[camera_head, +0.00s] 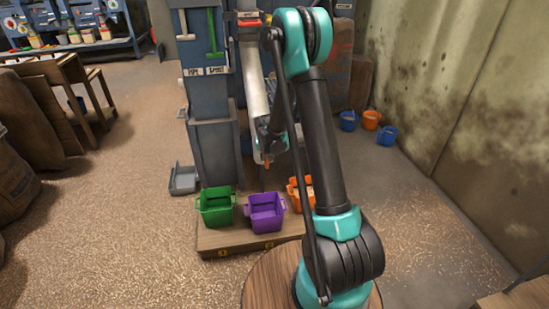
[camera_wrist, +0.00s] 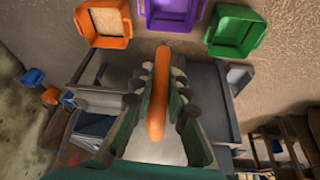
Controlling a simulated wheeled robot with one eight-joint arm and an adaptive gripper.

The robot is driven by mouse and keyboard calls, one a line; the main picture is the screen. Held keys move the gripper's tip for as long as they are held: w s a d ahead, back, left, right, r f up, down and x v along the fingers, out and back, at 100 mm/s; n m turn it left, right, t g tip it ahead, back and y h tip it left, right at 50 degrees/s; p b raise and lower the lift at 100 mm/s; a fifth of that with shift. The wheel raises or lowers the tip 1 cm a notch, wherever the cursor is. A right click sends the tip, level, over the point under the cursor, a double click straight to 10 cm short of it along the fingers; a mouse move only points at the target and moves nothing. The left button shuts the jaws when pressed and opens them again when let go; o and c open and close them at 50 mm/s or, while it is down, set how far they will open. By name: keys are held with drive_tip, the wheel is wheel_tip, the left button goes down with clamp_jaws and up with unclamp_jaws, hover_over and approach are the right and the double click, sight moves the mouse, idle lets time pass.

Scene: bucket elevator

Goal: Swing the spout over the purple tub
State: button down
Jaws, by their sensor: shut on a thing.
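The purple tub (camera_head: 265,212) stands on a low wooden platform, between the green tub (camera_head: 216,206) and the orange tub (camera_head: 293,193). The pale grey spout (camera_head: 256,90) slopes down from the blue elevator toward the tubs. My gripper (camera_head: 270,155) is at its lower end, above and behind the purple tub. In the wrist view my gripper (camera_wrist: 160,85) is shut on an orange handle (camera_wrist: 157,115), one finger on each side. The purple tub (camera_wrist: 170,22) shows beyond the handle's tip there. The spout's mouth is hidden, so I cannot tell exactly what it is over.
The elevator housing (camera_head: 215,140) stands behind the tubs, with a green lever (camera_head: 211,30) on its front. My arm partly covers the orange tub. Small blue and orange buckets (camera_head: 371,119) stand at the back right. The floor at left is mostly clear.

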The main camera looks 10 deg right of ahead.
drive_tip(key=shift+a, duration=0.15)
drive_tip(key=c, duration=1.5)
unclamp_jaws()
drive_tip(key=v, duration=1.2)
drive_tip(key=shift+w, duration=0.1)
drive_tip(key=shift+n+y, duration=0.4)
drive_tip(key=shift+n, duration=0.4)
drive_tip(key=s+d, duration=0.2)
drive_tip(key=s, duration=0.8)
drive_tip(key=s+d+r, duration=0.1)
drive_tip(key=s+d, duration=0.2)
drive_tip(key=s, duration=0.7)
drive_tip(key=s+d, duration=0.3)
drive_tip(key=s, duration=0.7)
drive_tip(key=shift+s+r, duration=0.15)
drive_tip(key=shift+s, duration=0.1)
